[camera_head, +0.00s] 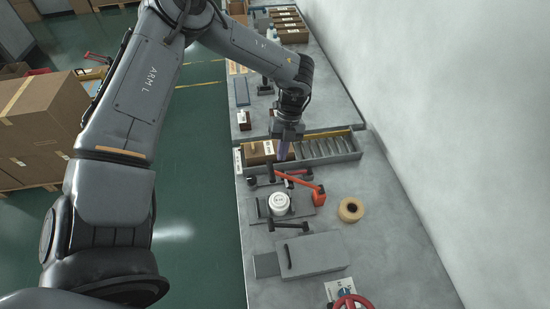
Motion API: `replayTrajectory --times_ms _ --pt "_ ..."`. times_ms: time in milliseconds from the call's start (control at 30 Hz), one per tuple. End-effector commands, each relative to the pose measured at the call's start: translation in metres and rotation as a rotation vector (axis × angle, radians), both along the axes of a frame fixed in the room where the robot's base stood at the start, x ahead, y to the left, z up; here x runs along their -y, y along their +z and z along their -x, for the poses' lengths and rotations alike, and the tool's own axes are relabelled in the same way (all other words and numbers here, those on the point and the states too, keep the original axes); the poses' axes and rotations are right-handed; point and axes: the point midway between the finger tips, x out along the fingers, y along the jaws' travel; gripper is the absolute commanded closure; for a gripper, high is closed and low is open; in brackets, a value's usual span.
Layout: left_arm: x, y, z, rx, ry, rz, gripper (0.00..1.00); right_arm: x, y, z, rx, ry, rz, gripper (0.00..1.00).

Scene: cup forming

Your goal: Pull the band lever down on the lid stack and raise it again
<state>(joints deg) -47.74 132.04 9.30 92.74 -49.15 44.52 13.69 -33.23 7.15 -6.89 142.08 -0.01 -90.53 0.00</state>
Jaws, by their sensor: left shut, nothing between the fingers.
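My left gripper (283,152) points down over the bench and is shut with nothing in it. It is just behind the orange-red lever (306,189), which I take for the band lever. I cannot tell whether the fingertips touch the lever. A white round stack (279,204), which looks like the lid stack, stands on a dark grey base in front of the gripper and left of the lever's block. My right gripper is not in view.
A grey slotted rack (327,149) and a brown box (258,153) lie behind the lever. A tape roll (351,210) sits to the right. A grey flat housing (314,254) and a red handwheel (350,302) are nearer. Bare bench (390,245) lies at the right.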

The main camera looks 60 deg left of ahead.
Motion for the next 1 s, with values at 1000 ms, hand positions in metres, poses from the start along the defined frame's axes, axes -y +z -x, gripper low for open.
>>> replayTrajectory --times_ms 1000 --pt "-0.008 -0.040 0.027 0.011 0.008 0.003 1.00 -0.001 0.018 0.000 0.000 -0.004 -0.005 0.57"
